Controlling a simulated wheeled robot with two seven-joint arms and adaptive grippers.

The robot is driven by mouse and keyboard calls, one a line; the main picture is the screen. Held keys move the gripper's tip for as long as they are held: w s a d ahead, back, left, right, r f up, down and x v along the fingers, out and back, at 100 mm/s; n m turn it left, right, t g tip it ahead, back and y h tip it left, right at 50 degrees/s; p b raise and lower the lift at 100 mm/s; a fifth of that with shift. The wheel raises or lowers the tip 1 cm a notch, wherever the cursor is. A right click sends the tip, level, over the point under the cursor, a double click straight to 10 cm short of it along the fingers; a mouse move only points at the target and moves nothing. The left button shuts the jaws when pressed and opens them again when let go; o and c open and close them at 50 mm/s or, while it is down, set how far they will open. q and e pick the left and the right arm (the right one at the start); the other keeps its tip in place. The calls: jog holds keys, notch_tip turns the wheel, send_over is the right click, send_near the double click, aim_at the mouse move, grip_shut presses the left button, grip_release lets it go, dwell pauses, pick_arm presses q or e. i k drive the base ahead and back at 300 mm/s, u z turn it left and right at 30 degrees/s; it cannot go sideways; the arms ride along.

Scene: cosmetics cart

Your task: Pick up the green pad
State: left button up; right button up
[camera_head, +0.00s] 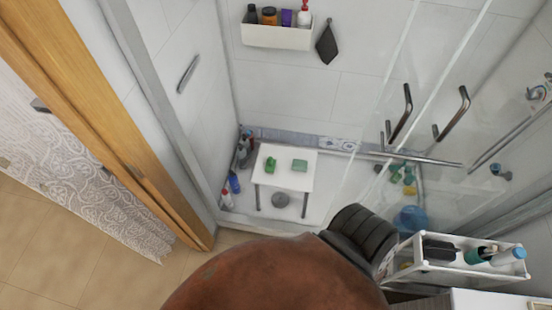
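A flat light-green block, which may be the green pad (300,165), lies on the right part of a small white table (290,182) inside the shower. A second, darker green item (271,165) is on the left part of the same table; its exact form is too small to tell. Neither of my grippers is in view, so nothing green is seen in a grip.
A large brown rounded shape (275,275) with a black ribbed part (362,237) blocks the bottom centre; I cannot tell what it is. A white cart (462,267) with bottles stands at the lower right. Clear glass panels, a wall shelf (277,38) and a wooden frame (110,125) surround the shower.

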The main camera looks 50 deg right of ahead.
aim_at(298, 164)
jog(key=z, duration=0.05)
jog(key=i, duration=0.7)
jog(key=z, duration=0.8)
jog(key=i, duration=0.55)
jog(key=z, duration=0.5)
